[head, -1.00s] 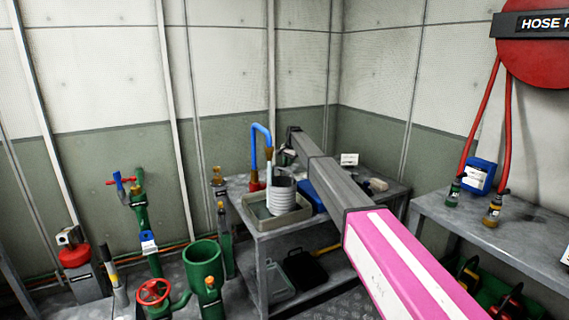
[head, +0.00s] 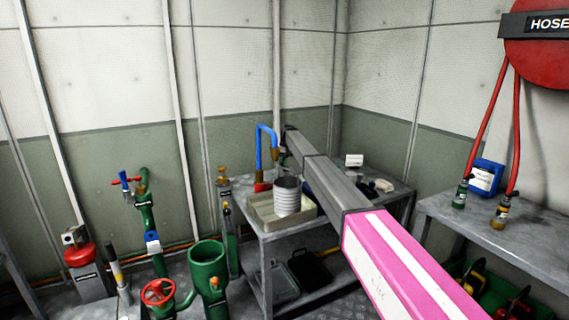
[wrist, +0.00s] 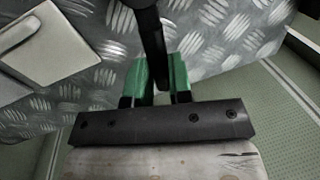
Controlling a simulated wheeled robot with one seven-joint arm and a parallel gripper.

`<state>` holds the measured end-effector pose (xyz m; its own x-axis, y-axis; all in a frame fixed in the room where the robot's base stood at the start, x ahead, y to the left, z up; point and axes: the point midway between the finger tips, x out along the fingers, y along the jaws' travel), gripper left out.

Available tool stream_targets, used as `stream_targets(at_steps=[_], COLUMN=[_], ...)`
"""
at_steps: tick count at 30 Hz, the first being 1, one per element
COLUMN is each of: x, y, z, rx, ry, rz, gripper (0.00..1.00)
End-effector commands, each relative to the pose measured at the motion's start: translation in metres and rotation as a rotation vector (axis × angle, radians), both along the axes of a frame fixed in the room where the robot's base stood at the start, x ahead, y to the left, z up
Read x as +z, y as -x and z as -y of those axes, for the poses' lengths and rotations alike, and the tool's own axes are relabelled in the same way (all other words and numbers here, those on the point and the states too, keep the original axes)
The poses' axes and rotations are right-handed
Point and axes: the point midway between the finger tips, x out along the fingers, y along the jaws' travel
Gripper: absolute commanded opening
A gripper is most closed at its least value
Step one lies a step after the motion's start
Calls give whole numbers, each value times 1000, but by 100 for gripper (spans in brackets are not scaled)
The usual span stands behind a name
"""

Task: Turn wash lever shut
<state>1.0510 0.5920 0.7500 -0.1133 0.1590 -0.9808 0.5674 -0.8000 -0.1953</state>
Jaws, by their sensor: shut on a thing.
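A blue spout pipe (head: 267,137) with a red base stands at the back of the workbench, beside my arm. My gripper (wrist: 160,72) shows in the wrist view with green fingers, shut on a black bar-like handle (wrist: 150,32), which I take to be the wash lever. The handle comes down from the top of that view and passes between the fingers. In the head view my gripper is hidden at the far end of my arm, near the spout. How far the lever is turned cannot be told.
A ribbed grey bucket (head: 287,195) stands in a shallow tray (head: 262,222) on the bench. Green pipework with a red handwheel (head: 158,292) stands left. A beige panel (wrist: 60,50) lies close left in the wrist view.

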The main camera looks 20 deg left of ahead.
Motion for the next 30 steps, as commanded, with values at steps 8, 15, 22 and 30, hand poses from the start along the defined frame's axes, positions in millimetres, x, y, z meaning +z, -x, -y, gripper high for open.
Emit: stream_targets(at_steps=[8, 15, 22, 30], x=[0, 0, 0, 0], y=[4, 5, 5, 6], z=[-7, -8, -8, -8], rx=[105, 132, 135, 133], ry=[-1, -2, -1, -1], rz=[2, 2, 2, 1], gripper=[0, 0, 0, 45])
